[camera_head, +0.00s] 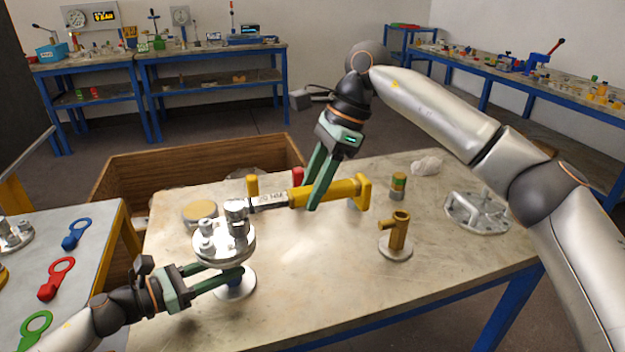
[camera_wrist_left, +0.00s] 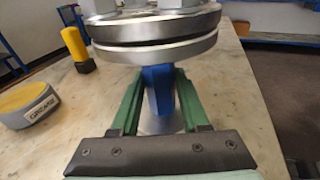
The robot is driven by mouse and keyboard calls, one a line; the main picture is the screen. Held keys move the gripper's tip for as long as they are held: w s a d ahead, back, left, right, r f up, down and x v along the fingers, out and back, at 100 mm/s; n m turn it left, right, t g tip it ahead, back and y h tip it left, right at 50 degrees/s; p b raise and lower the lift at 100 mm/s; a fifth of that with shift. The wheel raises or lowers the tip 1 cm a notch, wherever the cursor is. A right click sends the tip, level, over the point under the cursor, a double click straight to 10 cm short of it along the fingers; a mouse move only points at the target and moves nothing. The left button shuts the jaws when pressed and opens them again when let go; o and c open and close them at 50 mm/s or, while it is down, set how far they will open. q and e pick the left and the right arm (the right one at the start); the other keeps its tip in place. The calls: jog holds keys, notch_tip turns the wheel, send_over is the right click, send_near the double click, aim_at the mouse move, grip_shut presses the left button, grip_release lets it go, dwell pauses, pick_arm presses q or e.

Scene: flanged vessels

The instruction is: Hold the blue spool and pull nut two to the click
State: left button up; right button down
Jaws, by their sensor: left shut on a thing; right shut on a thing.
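The blue spool carries a round steel flange pair (camera_head: 224,250) with several nuts on top and stands on a round foot on the table. Its blue neck (camera_wrist_left: 158,92) shows in the left wrist view. My left gripper (camera_head: 238,273) is shut on the neck, just below the flanges; its fingers lie on both sides. A torque wrench with a yellow handle (camera_head: 338,191) lies level above the table. Its head (camera_head: 237,208) is at a nut on the flange's far side; I cannot read the nut's number. My right gripper (camera_head: 314,194) is shut on the wrench's handle from above.
A brass-coloured tee on a round foot (camera_head: 396,240), a small banded cylinder (camera_head: 398,186) and a steel flanged part (camera_head: 477,212) stand at right. A grease tin (camera_wrist_left: 28,104) and a yellow post (camera_wrist_left: 77,47) stand behind the spool. The table's front middle is clear.

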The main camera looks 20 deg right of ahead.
jog(key=shift+f, duration=0.15)
jog(key=shift+f, duration=1)
jog(key=shift+s, duration=0.1)
jog(key=shift+m+t, duration=0.4)
jog(key=shift+m, duration=0.4)
jog(key=shift+s+r, duration=0.25)
jog(key=shift+r, duration=0.6)
jog(key=shift+s+r, duration=0.25)
jog(key=shift+r, duration=0.55)
jog(key=shift+s+r, duration=0.25)
jog(key=shift+r, duration=0.6)
pick_arm(q)
jog(key=o, duration=1.3)
jog(key=shift+c, duration=0.2)
